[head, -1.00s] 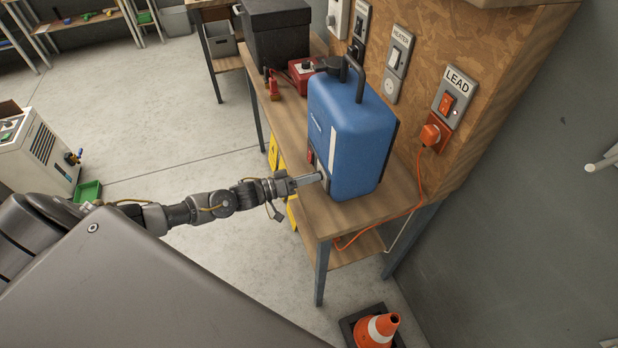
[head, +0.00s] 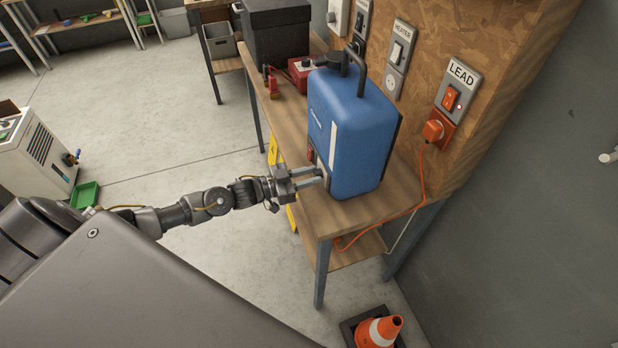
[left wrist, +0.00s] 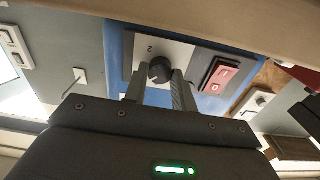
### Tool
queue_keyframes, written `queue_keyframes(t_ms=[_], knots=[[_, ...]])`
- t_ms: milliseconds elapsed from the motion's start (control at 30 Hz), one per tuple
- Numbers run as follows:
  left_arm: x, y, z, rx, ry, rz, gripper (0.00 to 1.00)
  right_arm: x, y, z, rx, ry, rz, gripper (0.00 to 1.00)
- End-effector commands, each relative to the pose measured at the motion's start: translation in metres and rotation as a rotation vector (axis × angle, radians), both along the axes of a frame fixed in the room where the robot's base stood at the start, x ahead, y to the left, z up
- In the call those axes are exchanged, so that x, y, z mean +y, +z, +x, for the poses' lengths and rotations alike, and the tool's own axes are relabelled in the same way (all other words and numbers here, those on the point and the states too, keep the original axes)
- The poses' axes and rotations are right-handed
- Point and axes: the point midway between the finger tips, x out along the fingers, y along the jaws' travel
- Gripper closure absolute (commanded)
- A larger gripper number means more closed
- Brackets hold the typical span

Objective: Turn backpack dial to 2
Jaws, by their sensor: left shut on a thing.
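The blue backpack (head: 352,135) stands upright on the wooden bench. In the left wrist view its front panel has a black dial (left wrist: 160,69) on a pale plate, with a "2" printed above it. A red rocker switch (left wrist: 223,74) sits to the right of the dial. My left gripper (head: 318,176) reaches the panel from the left, and in the wrist view its fingers (left wrist: 157,88) are shut on the dial from both sides. The fingers partly hide the dial, and its pointer is not clear. My right gripper is not in view.
The bench (head: 325,216) also holds a red box (head: 303,72) and a black box (head: 277,35). An orange lead (head: 421,190) hangs from the wall plug past the backpack. A traffic cone (head: 380,331) stands on the floor below.

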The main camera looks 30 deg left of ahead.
Motion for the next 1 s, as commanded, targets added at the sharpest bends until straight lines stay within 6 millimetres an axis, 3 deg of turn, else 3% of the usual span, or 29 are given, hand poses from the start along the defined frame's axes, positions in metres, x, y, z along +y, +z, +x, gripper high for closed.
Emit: queue_keyframes(t_ms=[1000], knots=[[-0.001,-0.004,-0.001,-0.647,-0.001,0.714,0.97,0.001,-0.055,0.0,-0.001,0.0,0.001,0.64]])
